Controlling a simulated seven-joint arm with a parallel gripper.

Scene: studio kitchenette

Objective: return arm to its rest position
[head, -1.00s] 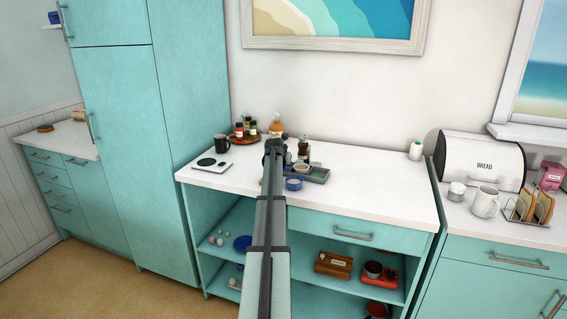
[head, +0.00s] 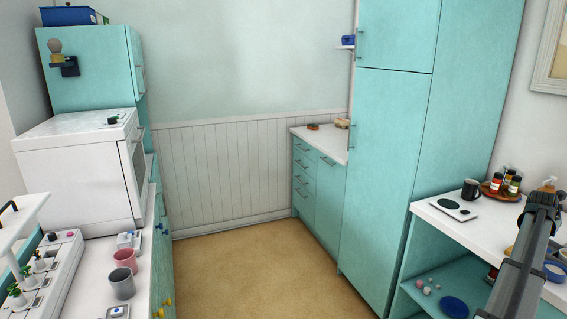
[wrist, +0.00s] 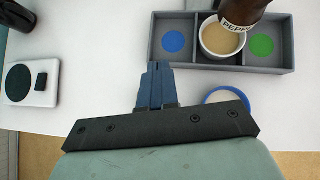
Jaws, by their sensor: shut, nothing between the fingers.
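My gripper (wrist: 158,72) is shut and empty in the wrist view. It is over the white counter (wrist: 100,75), just in front of a grey tray (wrist: 200,66) with three compartments. In the head view my arm reaches in from the lower right, and its dark end (head: 543,200) is over the right-hand counter. The fingertips are too small to make out there.
In the wrist view, a white cup (wrist: 222,40) is in the tray's middle compartment, partly behind a brown pepper bottle (wrist: 243,10). A blue-rimmed bowl (wrist: 228,97) and a scale (wrist: 33,84) are close by. Open floor (head: 240,270) lies between the counters.

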